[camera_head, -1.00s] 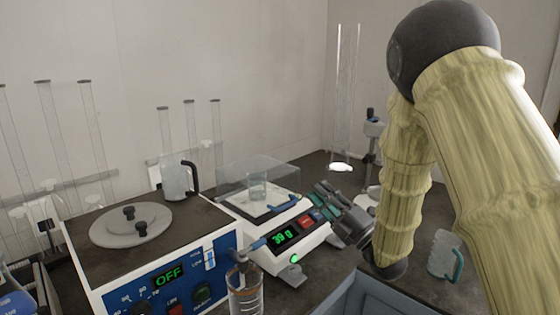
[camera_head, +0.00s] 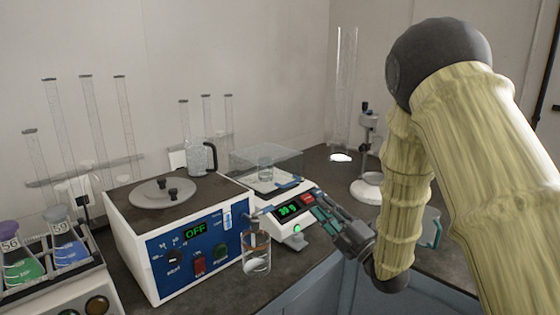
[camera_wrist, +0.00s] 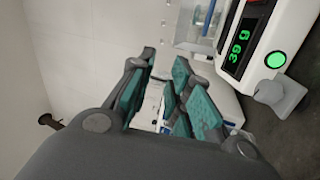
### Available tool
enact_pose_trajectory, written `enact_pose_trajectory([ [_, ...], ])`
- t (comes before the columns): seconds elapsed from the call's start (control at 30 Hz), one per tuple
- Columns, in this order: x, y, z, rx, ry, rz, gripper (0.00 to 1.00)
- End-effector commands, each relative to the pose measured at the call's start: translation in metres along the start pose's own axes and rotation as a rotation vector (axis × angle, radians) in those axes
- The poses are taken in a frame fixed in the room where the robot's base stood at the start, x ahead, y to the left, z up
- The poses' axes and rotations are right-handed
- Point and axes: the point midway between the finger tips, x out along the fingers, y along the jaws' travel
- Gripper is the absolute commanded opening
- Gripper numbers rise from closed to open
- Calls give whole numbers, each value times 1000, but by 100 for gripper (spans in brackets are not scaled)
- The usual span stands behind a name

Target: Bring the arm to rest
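My gripper (camera_head: 314,207) has grey links and green finger pads and is at the right front of the balance. In the wrist view, my gripper (camera_wrist: 160,98) shows a clear gap between its pads with nothing held there. My arm's yellow-covered links fill the right side of the head view. Whether the gripper touches the balance cannot be told.
The blue-fronted sieve shaker (camera_head: 205,270) reads OFF, with a jug (camera_head: 200,157) behind its lid. A glass beaker (camera_head: 257,258) stands in front of the balance. Labelled flasks (camera_head: 68,246) stand in a rack at left.

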Motion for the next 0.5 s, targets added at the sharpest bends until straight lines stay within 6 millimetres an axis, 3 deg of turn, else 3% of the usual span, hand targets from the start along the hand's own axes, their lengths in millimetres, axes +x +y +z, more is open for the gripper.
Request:
enact_pose_trajectory([
  [0.27, -37, -58, 20, 159, -148, -122, 19],
  [0.37, -57, -89, 26, 242, -225, -183, 19],
  [0.5, -101, -145, 33, 401, -380, -291, 19],
])
